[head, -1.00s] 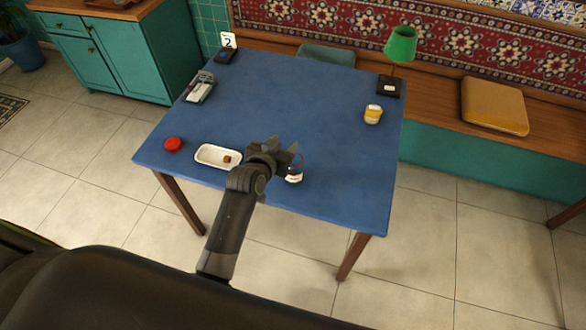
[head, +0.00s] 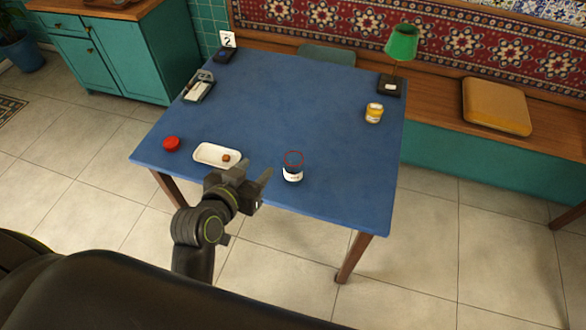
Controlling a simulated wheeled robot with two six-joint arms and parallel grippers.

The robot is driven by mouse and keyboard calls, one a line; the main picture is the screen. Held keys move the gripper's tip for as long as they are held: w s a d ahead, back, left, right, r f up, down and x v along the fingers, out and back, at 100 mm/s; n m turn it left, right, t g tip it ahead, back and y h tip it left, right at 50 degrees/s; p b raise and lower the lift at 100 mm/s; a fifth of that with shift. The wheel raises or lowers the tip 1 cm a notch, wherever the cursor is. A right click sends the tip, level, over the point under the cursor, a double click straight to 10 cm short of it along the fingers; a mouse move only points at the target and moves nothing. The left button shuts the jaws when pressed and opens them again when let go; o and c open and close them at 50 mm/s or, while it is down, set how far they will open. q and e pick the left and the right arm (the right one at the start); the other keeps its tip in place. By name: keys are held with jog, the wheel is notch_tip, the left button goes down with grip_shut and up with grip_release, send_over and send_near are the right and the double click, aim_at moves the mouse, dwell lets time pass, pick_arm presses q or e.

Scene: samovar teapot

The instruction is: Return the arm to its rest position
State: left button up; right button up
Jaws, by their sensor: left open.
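My left gripper (head: 257,182) is open and empty at the front edge of the blue table (head: 280,110). Its arm comes in from the lower left, and its fingers point up and to the right. A dark jar with a white label and a red ring at its top (head: 292,170) stands upright on the table, to the right of the fingers and apart from them. A white tray (head: 205,155) with a small brown piece (head: 226,158) in it lies just beyond the gripper. My right gripper is not in view.
A red round item (head: 172,143) lies at the table's left front. A yellow jar (head: 374,113) and a green lamp (head: 401,44) stand at the right. A pale device (head: 199,88) and a number 2 sign (head: 228,39) are at the far left. The table's middle is clear.

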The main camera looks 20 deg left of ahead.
pick_arm(q)
jog(key=shift+s+a+r, duration=0.1)
jog(key=shift+s+r, duration=0.15)
jog(key=shift+s, duration=0.3)
jog(key=s+a+f+g, duration=0.1)
jog(key=s+f+g, duration=0.1)
jog(key=f, duration=0.9)
jog(key=s+a+f+n+g+y, duration=0.1)
jog(key=s+f+g, duration=0.1)
jog(key=f, duration=0.9)
jog(key=s+a+f+g, duration=0.1)
jog(key=s+f+g, duration=0.15)
jog(key=f, duration=0.85)
jog(key=s+a+f+g+y, duration=0.1)
jog(key=s+a+f+g, duration=0.1)
jog(key=s+f, duration=0.7)
jog(key=s+a+f+n+g, duration=0.1)
jog(key=s+a+f+g, duration=0.2)
jog(key=s+f, duration=0.6)
jog(key=s+a+b, duration=0.1)
jog(key=s+a, duration=0.1)
jog(key=s, duration=0.7)
jog(key=shift+a+f+y, duration=0.3)
jog(key=shift+y, duration=0.1)
jog(key=shift+s+g, duration=0.1)
jog(key=shift+g, duration=0.15)
